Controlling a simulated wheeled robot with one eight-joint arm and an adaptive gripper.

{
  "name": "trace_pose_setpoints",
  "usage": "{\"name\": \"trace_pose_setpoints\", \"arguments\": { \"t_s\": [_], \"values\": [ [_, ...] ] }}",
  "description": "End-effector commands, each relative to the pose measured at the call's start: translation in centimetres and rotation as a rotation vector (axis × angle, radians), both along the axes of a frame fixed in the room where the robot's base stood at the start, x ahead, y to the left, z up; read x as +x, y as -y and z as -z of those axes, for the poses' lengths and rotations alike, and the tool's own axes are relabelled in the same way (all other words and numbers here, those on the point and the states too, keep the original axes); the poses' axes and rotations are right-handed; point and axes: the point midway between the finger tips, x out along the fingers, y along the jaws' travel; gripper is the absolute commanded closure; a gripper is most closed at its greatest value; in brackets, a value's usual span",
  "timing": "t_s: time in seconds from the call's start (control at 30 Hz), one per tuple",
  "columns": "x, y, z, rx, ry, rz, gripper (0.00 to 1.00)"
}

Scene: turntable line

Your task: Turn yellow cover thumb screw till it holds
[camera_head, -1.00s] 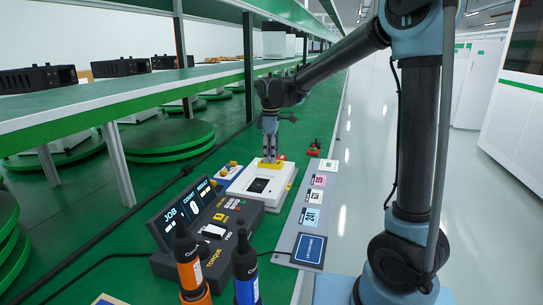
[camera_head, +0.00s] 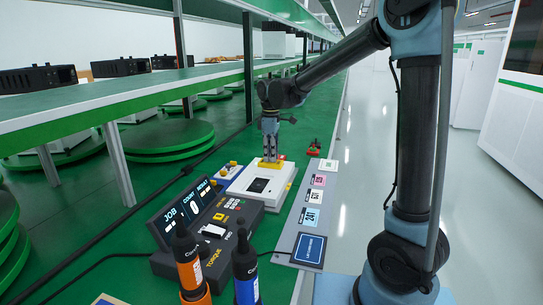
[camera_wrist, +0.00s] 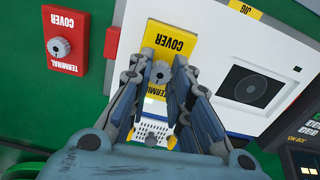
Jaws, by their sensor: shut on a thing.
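The yellow terminal cover (camera_wrist: 171,39) sits on the white unit, with its printed label upside down in the wrist view. It also shows at the far end of the unit in the head view (camera_head: 272,164). Its grey thumb screw (camera_wrist: 160,71) stands in the middle of the cover, partly hidden between the fingertips. My gripper (camera_wrist: 161,78) is shut on the thumb screw, one finger on each side. In the head view my gripper (camera_head: 270,153) points down onto the cover, and the screw is hidden there.
A red terminal cover (camera_wrist: 62,40) with its own grey knob lies apart on the green bench. The white unit (camera_head: 257,186) sits in a yellow-cornered jig. The torque controller (camera_head: 205,235) and two screwdrivers (camera_head: 188,262) (camera_head: 245,270) stand nearer. A label strip (camera_head: 312,210) runs along the right.

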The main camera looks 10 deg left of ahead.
Motion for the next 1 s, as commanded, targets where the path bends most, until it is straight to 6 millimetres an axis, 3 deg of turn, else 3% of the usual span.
{"name": "trace_pose_setpoints", "arguments": {
  "t_s": [1.0],
  "values": [
    [0.02,0.00,-0.02,-0.001,0.000,0.829,1.00]
  ]
}}
